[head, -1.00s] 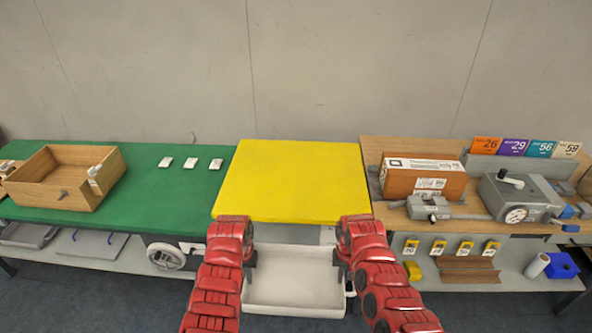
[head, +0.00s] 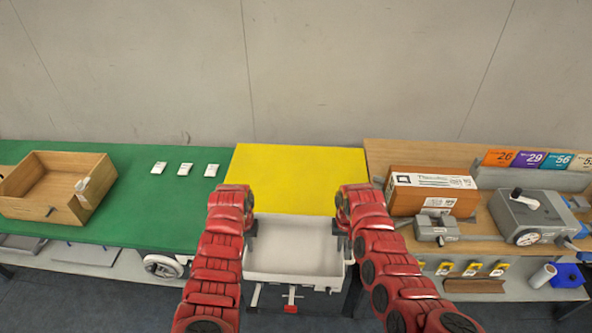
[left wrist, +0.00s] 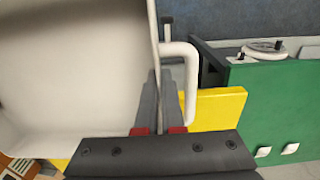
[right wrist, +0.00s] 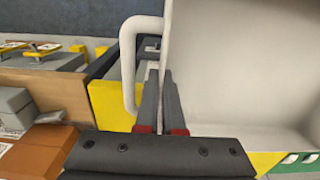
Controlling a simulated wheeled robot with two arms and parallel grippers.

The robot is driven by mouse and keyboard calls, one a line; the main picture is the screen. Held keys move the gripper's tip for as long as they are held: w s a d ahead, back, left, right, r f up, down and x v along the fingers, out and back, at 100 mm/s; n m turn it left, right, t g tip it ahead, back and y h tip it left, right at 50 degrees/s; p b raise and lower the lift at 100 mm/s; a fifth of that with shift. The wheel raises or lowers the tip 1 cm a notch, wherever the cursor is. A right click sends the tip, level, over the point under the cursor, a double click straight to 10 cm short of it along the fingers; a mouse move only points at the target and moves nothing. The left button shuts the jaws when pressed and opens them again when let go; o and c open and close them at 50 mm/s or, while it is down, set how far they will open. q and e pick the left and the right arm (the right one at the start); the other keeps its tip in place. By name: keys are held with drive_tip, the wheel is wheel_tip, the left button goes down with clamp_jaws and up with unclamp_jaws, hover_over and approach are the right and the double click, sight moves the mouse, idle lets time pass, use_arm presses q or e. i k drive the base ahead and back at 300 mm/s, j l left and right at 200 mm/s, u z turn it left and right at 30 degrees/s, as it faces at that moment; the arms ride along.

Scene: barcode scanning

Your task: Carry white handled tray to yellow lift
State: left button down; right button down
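The white handled tray (head: 292,279) is level and looks empty in the head view, between my two grippers. The fingers partly hide the grips. The yellow lift (head: 300,172) has a bare flat top just beyond the tray. In the head view the tray's far edge meets the lift's near edge; the height gap is unclear.
Left of the lift, a green table (head: 140,160) holds a wooden box (head: 42,205) and three small white items (head: 185,169). Right of it, a wooden bench (head: 400,152) carries a brown carton (head: 420,200) and a grey machine (head: 535,213). The lift top is clear.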

sight(295, 199)
drive_tip(key=i, duration=0.9)
